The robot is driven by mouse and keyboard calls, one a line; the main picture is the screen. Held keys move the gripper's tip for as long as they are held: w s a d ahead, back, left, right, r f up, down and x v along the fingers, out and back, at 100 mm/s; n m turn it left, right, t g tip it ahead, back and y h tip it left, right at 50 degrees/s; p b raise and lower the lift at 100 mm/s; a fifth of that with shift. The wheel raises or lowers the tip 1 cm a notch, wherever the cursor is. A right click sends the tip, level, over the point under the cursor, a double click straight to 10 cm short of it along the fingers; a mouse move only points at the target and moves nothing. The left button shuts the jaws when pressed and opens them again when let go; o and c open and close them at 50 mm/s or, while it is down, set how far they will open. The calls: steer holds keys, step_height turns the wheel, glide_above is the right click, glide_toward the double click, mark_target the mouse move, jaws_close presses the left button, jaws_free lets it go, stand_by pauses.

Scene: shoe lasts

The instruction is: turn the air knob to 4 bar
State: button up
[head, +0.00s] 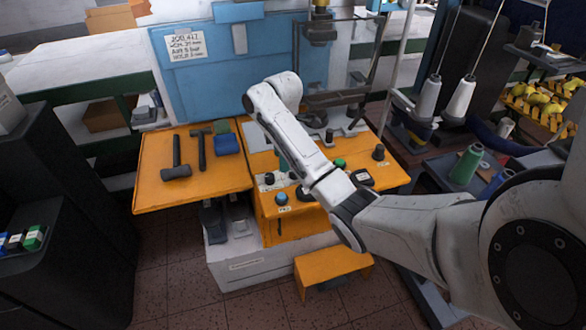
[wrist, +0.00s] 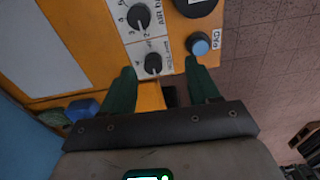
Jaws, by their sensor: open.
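In the wrist view, a black knob (wrist: 139,16) sits on a white dial plate with numbers around it; its label seems to read AIR. A second black knob (wrist: 153,63) sits on a plate nearer my gripper. Pointer settings are too small to read surely. My gripper (wrist: 159,68) is open, its dark green fingers apart on either side of the second knob's lower area in the picture, with nothing between them. I cannot tell its height above the panel. In the head view, my arm hides most of the gripper and part of the orange control box (head: 290,222).
A blue button (wrist: 198,43) stands close to the right fingertip and shows in the head view (head: 281,198). A larger dark round control is at the wrist view's top. Hammers (head: 176,160) lie on the orange table (head: 150,195). A handwritten card (head: 184,45) hangs on the blue machine.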

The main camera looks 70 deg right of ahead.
step_height(320, 180, up, 2)
glide_above(294, 173)
steer(key=d, duration=0.1)
steer(key=shift+n, duration=0.3)
steer(key=f+b, duration=0.1)
steer(key=f, duration=0.2)
steer(key=f+b, duration=0.1)
steer(key=f, duration=0.3)
steer(key=f+b, duration=0.2)
steer(key=f, duration=0.1)
steer(key=shift+w+d+f, duration=0.1)
steer(key=shift+w+f, duration=0.15)
steer(key=shift+f, duration=0.1)
steer(key=c, duration=1)
